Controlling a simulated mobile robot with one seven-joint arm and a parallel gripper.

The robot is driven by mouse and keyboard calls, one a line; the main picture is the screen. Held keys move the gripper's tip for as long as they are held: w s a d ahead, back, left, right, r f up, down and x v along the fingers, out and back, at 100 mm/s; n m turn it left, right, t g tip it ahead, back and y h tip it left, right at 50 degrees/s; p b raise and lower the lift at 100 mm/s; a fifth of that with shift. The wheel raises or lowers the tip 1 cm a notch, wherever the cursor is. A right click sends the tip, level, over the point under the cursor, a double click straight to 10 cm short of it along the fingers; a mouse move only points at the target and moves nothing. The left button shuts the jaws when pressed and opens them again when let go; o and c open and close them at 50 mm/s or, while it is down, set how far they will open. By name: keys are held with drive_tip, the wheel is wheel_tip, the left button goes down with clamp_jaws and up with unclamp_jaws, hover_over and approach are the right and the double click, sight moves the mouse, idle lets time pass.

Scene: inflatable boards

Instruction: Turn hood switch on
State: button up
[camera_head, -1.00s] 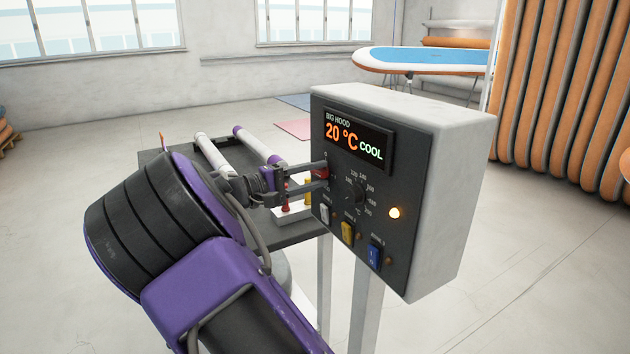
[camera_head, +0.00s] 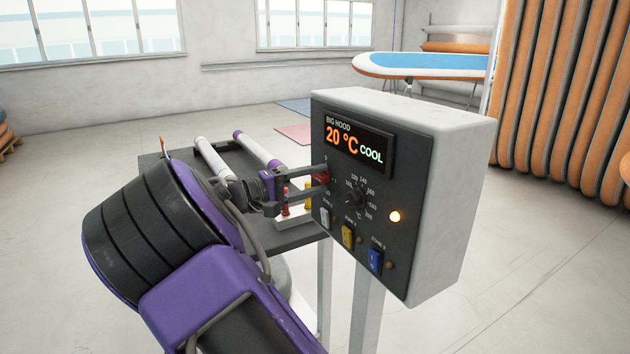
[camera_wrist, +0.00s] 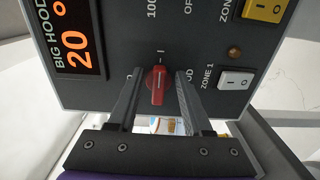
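The red hood switch (camera_wrist: 157,86) is a rotary knob on the dark front panel of the control box (camera_head: 470,150). In the wrist view its handle lies nearly in line with the "I" mark. In the head view the switch (camera_head: 321,177) is partly hidden by my fingers. My gripper (camera_wrist: 160,80) is open, with one finger on each side of the switch and visible gaps between the fingers and the knob. The display (camera_head: 358,143) reads "BIG HOOD 20 °C COOL".
Below the switch are a white rocker (camera_head: 325,217), a yellow rocker (camera_head: 347,235) and a blue rocker (camera_head: 375,260). A dark table (camera_head: 290,238) with rollers stands behind my arm.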

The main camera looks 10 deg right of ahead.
drive_tip(key=p+v, duration=0.1)
drive_tip(key=v, duration=1.6)
drive_tip(key=shift+a, duration=0.15)
drive_tip(key=shift+s+r, duration=0.1)
